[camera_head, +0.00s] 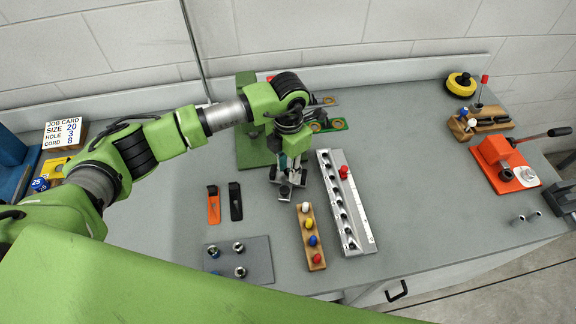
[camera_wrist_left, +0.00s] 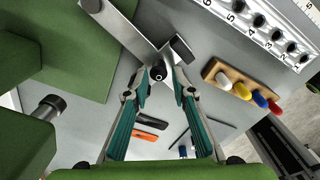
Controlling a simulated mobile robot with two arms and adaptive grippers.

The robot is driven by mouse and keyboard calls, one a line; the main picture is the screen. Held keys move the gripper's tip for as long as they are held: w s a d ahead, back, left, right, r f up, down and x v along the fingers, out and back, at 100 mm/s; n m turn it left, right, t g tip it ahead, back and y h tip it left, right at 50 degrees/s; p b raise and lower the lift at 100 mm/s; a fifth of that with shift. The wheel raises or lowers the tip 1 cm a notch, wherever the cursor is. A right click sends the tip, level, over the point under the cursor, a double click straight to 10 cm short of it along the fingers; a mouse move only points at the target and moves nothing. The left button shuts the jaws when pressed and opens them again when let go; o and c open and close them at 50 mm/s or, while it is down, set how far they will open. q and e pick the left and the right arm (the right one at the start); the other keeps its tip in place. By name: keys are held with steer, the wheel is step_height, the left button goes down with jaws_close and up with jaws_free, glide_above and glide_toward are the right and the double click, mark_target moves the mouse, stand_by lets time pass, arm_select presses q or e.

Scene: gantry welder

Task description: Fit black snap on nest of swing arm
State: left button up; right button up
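The swing arm (camera_wrist_left: 122,32) is a flat silver bar that runs out from a green press (camera_head: 254,150). In the left wrist view a small round black piece (camera_wrist_left: 158,73) with a pale centre sits at the bar's end; I take it for the black snap on the nest, but cannot be sure. My left gripper (camera_wrist_left: 161,76) has its teal fingers apart, one on each side of this piece. A gap seems to show beside it. In the head view the left gripper (camera_head: 287,180) points down at the swing arm and partly hides it. My right gripper is not in view.
A grey plate (camera_head: 262,262) with several round metal-rimmed parts lies at the front. A wooden strip with coloured pegs (camera_head: 307,222) and a long numbered silver rail (camera_head: 350,215) stand right of the press. Orange (camera_head: 213,207) and black (camera_head: 235,203) tools lie left.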

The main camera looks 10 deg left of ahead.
arm_select(q)
steer(key=shift+w, duration=0.1)
steer(key=shift+r, duration=0.25)
step_height(320, 180, up, 11)
steer(key=shift+r, duration=0.2)
